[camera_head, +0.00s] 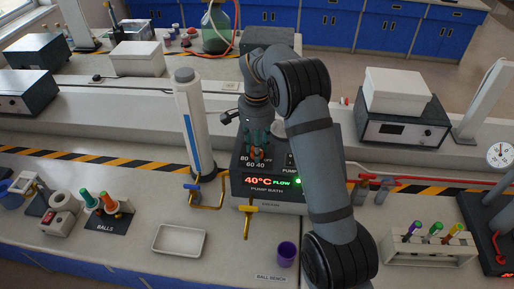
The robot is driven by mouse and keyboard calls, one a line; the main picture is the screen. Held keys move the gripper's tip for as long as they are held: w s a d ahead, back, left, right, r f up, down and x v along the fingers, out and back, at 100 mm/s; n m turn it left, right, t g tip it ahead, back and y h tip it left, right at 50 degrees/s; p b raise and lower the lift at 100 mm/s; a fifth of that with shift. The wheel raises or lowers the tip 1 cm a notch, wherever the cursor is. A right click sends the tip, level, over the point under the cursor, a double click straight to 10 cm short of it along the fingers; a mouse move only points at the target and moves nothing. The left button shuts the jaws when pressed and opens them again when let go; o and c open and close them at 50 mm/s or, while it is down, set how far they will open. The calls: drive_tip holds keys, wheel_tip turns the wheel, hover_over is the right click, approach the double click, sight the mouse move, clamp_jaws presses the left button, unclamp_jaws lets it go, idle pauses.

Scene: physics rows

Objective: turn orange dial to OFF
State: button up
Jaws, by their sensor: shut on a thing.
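The pump bath (240,190) is a dark box in the middle of the bench. Its display (267,181) reads 40°C FLOW in red and green, with a bright green light beside it. The orange dial (257,155) is on its upper face, mostly hidden by my gripper. The markings 80, 60, 40 and part of OFF show around it. My gripper (258,147) comes down from above and is shut on the dial. The dial's pointer is too small and covered to read.
My arm covers the right part of the bath. A white cylinder (193,120) stands close left, with yellow pipes (208,195) below. A yellow-handled tap (247,212), white tray (180,240) and purple cup (286,254) are in front. A tube rack (430,248) stands right.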

drive_tip(key=shift+s+a, duration=0.1)
drive_tip(key=shift+s, duration=0.05)
drive_tip(key=o, duration=1)
drive_tip(key=shift+c, duration=0.2)
drive_tip(key=shift+o, duration=1.1)
wheel_tip(320, 180, up, 12)
wheel_tip(320, 180, down, 12)
drive_tip(key=shift+r, duration=0.1)
